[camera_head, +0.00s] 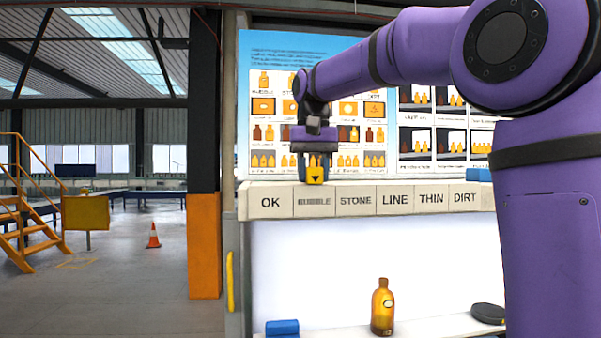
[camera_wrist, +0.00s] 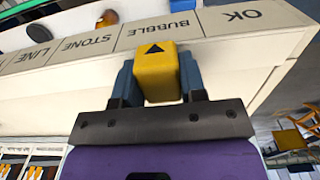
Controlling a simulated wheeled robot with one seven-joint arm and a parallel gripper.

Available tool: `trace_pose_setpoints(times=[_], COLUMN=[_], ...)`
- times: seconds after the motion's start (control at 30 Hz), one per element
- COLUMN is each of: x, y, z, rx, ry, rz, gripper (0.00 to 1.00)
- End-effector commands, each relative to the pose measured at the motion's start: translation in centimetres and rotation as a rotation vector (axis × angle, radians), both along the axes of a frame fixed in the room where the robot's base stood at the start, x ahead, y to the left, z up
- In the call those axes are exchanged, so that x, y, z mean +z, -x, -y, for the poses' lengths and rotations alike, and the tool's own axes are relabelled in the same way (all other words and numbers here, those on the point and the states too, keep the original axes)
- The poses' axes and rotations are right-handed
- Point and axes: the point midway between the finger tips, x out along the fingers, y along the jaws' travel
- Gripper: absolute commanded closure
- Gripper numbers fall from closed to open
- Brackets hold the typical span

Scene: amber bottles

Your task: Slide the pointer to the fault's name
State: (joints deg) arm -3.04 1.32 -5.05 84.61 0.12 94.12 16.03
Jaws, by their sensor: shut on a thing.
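The yellow pointer (camera_head: 315,176) with a black arrow sits at the top edge of the label strip (camera_head: 270,187). My gripper (camera_head: 315,169) is shut on it, with a blue finger on each side. In the wrist view the pointer (camera_wrist: 156,78) is between my gripper's fingers (camera_wrist: 157,72), and its arrow faces the BUBBLE label (camera_wrist: 172,28). The strip reads OK, BUBBLE, STONE, LINE, THIN, DIRT. The amber bottle (camera_head: 382,312) stands upright below the strip, with a small pale-outlined oval mark on its upper body. What the mark is, I cannot tell.
A picture board (camera_head: 285,55) of bottles stands behind the strip, partly covered by my arm. A blue block (camera_head: 282,327) and a dark round disc (camera_head: 488,313) lie near the bottle. Another blue block (camera_head: 479,174) is at the strip's right end.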

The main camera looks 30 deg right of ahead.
Motion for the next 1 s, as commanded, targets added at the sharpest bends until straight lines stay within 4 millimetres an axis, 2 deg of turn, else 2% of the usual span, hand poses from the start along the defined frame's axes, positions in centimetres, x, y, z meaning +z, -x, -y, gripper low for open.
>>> trace_pose_setpoints(times=[0.17,0.2,0.27,0.3,0.67,0.77,1.0], x=[0.1,0.1,0.0,0.0,0.5,1.7,6.2], y=[0.0,0.0,0.0,0.0,-0.1,-0.1,-0.1], z=[0.0,0.0,-0.1,-0.1,-0.1,-0.1,-0.1], rx=[0.0,0.0,0.0,0.0,0.0,0.0,0.0], ry=[0.0,0.0,0.001,0.001,0.001,0.0,0.001], rz=[0.002,0.002,0.002,0.002,0.002,0.003,0.005], gripper=[1.0,0.53,0.39,0.36,0.36,0.36,0.36])
